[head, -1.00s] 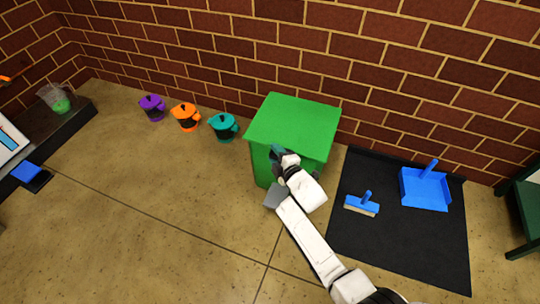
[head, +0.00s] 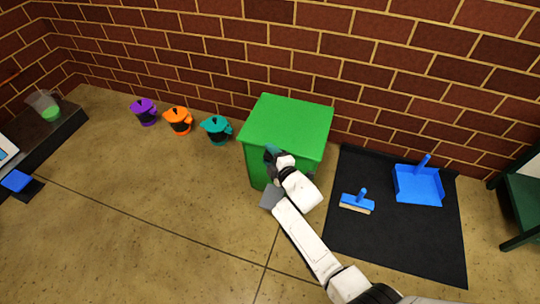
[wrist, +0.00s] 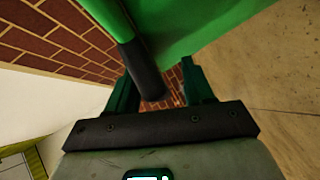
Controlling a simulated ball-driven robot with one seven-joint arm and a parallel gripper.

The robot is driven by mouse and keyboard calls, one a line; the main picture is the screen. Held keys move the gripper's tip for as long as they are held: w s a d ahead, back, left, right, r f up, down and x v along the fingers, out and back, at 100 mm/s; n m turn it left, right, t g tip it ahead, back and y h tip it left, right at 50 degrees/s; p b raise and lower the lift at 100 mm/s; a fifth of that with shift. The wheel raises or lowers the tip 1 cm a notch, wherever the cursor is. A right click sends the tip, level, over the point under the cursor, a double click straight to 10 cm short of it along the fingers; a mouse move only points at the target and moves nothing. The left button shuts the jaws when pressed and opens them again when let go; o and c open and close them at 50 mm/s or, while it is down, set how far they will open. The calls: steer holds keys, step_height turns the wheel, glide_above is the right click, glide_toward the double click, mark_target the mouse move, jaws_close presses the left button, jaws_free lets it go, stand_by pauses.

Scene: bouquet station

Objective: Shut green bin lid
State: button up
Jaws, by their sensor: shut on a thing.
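The green bin (head: 262,165) stands against the brick wall in the head view. Its green lid (head: 290,122) lies flat across the top, with no gap that I can see. My gripper (head: 272,155) is at the lid's front edge, partly hidden by my wrist. In the wrist view my gripper (wrist: 160,88) has a finger on each side of a dark round handle (wrist: 146,75). The handle joins a green bar, beside the green surface of the bin (wrist: 190,25). A grey pedal (head: 270,197) shows at the bin's foot.
Purple (head: 144,111), orange (head: 179,120) and teal (head: 217,130) pitchers stand along the wall, left of the bin. On the right, a black mat (head: 395,235) holds a blue brush (head: 357,201) and a blue dustpan (head: 419,185). The floor at front left is clear.

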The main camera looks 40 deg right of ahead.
steer(key=p+v, duration=0.4)
steer(key=v, duration=0.6)
steer(key=shift+s, duration=0.35)
steer(key=s+a+r+m+g+y, duration=0.1)
steer(key=s+a+r+m+g, duration=0.15)
steer(key=s+m+g, duration=0.8)
steer(key=s+a+r+m+g, duration=0.2)
steer(key=s+r+m+g, duration=0.1)
steer(key=s, duration=1.4)
step_height(320, 180, up, 33)
steer(key=p, duration=3.3)
steer(key=shift+s+a+r+y+p, duration=0.15)
steer(key=shift+s+a+y+p, duration=0.15)
steer(key=shift+p, duration=0.1)
